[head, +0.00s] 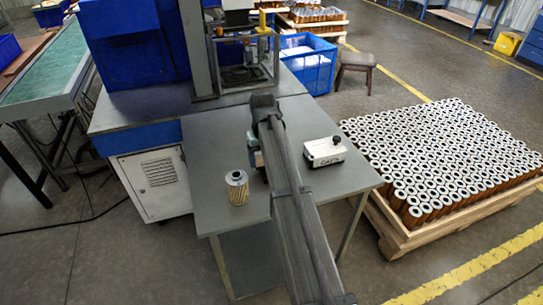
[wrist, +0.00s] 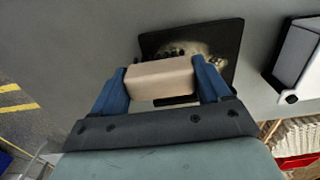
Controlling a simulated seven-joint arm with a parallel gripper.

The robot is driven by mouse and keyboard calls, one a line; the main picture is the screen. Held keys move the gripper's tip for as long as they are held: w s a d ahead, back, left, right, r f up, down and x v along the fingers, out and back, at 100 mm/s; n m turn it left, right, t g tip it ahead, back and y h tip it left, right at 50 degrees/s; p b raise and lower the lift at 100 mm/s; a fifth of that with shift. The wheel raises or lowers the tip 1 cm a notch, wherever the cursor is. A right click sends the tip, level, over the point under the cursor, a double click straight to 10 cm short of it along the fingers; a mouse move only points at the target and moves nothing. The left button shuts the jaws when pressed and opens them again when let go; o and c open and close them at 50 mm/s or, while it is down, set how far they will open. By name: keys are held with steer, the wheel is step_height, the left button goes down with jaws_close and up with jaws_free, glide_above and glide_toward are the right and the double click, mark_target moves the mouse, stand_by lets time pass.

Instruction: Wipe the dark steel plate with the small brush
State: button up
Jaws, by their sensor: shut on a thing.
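The small brush (wrist: 158,80), a pale beige block, is between the two blue fingers of my gripper (wrist: 164,72) in the wrist view. The gripper is shut on it. The dark steel plate (wrist: 228,32) lies on the grey table behind and beneath the brush. A pale, dusty-looking patch (wrist: 210,47) shows on the plate beside the brush, with dark spots near the brush's far edge. The brush overlaps the plate in this view; I cannot tell whether it touches it. In the head view my arm hides the plate and brush.
A white box with a black knob (head: 325,152) stands on the grey table (head: 225,215), right of my arm. A filter cartridge (head: 237,187) stands upright to the left. A pallet of cartridges (head: 395,240) is on the floor at right.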

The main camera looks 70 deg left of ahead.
steer(key=shift+s, duration=0.5)
steer(key=shift+w, duration=4.35)
steer(key=shift+w+d, duration=0.1)
steer(key=shift+w, duration=0.55)
steer(key=shift+s+d, duration=0.1)
steer(key=shift+d, duration=0.45)
steer(key=shift+s, duration=4.8)
steer(key=shift+w, duration=4.85)
step_height(320, 180, up, 8)
steer(key=shift+r, duration=0.1)
